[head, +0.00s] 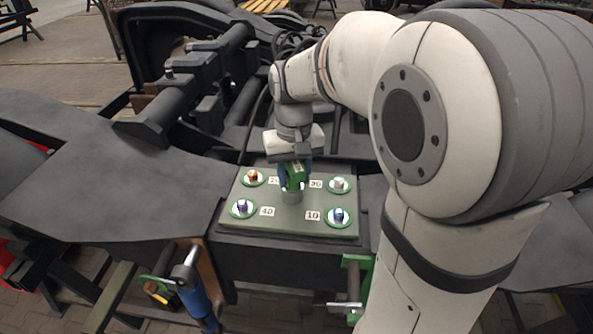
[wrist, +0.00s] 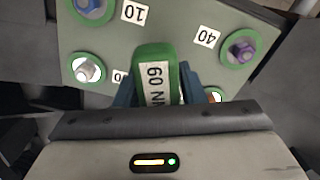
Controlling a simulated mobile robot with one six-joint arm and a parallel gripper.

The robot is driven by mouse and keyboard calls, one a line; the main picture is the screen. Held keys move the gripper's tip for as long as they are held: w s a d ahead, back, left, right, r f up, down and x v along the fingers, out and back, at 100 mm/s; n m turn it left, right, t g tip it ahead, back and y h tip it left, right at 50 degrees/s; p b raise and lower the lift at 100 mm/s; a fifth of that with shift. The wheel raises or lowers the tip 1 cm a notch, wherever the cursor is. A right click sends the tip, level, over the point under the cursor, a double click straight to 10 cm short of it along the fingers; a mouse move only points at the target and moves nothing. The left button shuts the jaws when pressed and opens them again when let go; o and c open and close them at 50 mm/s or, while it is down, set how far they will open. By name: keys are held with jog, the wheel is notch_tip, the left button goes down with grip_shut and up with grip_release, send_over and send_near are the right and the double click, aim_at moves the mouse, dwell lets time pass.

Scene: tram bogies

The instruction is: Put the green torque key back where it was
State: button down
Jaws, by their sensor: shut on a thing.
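The green torque key (head: 295,175) is in my gripper (head: 294,183), upright above the middle of the grey-green plate (head: 293,223). In the wrist view, my gripper's blue-grey fingers (wrist: 158,90) close on both sides of the key (wrist: 153,55), whose white label reads "60 N", partly cut off. A grey round part shows below the key. I cannot tell whether it touches the plate. Bolts in green rings surround it: orange (head: 253,176), silver (head: 339,184), purple (head: 242,207) and blue (head: 338,215), with number labels beside them.
A blue-handled tool (head: 193,288) hangs at a green holder at the front left. A green bracket (head: 365,275) holds a dark tool at the front right. Dark bogie beams (head: 110,190) and pipes surround the plate at the left and back.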

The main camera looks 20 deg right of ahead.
jog(key=shift+f, duration=0.2)
jog(key=c, duration=0.9)
grip_release()
jog(key=shift+r, duration=0.1)
